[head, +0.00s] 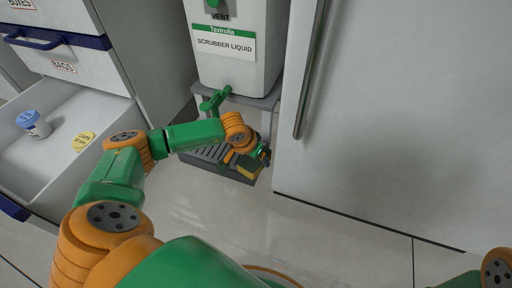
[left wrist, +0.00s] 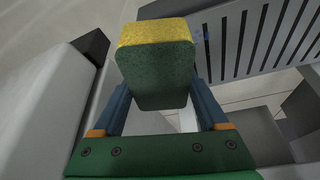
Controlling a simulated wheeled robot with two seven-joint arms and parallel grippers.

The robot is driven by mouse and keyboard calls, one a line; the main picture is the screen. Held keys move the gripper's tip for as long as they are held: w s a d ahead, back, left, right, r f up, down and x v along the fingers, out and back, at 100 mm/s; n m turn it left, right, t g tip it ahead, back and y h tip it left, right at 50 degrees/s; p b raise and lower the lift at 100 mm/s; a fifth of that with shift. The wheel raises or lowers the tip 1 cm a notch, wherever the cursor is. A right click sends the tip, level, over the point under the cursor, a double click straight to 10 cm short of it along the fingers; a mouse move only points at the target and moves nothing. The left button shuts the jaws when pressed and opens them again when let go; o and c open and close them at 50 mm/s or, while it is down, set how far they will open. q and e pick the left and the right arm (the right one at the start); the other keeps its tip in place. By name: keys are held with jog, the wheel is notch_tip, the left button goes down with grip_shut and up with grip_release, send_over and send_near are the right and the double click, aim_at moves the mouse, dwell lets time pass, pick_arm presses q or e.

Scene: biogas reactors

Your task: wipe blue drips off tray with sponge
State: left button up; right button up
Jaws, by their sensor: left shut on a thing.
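My left gripper (head: 258,162) is shut on a sponge with a yellow layer and a dark green layer. The sponge (left wrist: 157,68) sits between the two blue fingers in the left wrist view, and its yellow edge (head: 247,173) shows in the head view. The grey slotted tray (head: 208,153) lies low under the tank's tap. The gripper and sponge are at the tray's right end. The tray also shows at upper right in the left wrist view (left wrist: 262,38). My right gripper is out of view.
The white scrubber liquid tank (head: 235,70) with a green tap (head: 214,101) stands on a grey stand above the tray. A large pale cabinet (head: 400,110) is close on the right. An open drawer (head: 60,165) at left holds a blue-lidded jar (head: 34,124) and a yellow item (head: 83,141).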

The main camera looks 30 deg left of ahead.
aim_at(239, 155)
pick_arm(q)
jog(key=shift+f+b, duration=0.35)
jog(key=shift+f, duration=0.15)
jog(key=shift+s+a+r, duration=0.1)
jog(key=shift+s+a, duration=0.1)
jog(key=shift+a, duration=0.7)
jog(key=shift+s+a+r, duration=0.1)
jog(key=shift+s+a, duration=0.1)
jog(key=shift+a, duration=0.65)
jog(key=shift+s+a+f+b, duration=0.15)
jog(key=shift+s+a+b, duration=0.05)
jog(key=shift+a, duration=0.45)
jog(key=shift+s+a+f+b, duration=0.1)
jog(key=shift+s+a+b, duration=0.05)
jog(key=shift+a, duration=0.45)
jog(key=shift+s+a, duration=0.1)
jog(key=shift+a, duration=0.3)
jog(key=shift+r, duration=0.2)
jog(key=shift+w+d+f, duration=0.1)
jog(key=shift+w+d, duration=0.1)
jog(key=shift+d, duration=0.7)
jog(key=shift+w+d+f, duration=0.1)
jog(key=shift+w+d, duration=0.1)
jog(key=shift+d, duration=0.65)
jog(key=shift+w+d+r+p, duration=0.1)
jog(key=shift+w+d+p, duration=0.15)
jog(key=shift+d, duration=0.6)
jog(key=shift+w+d+p, duration=0.2)
jog(key=shift+d, duration=0.65)
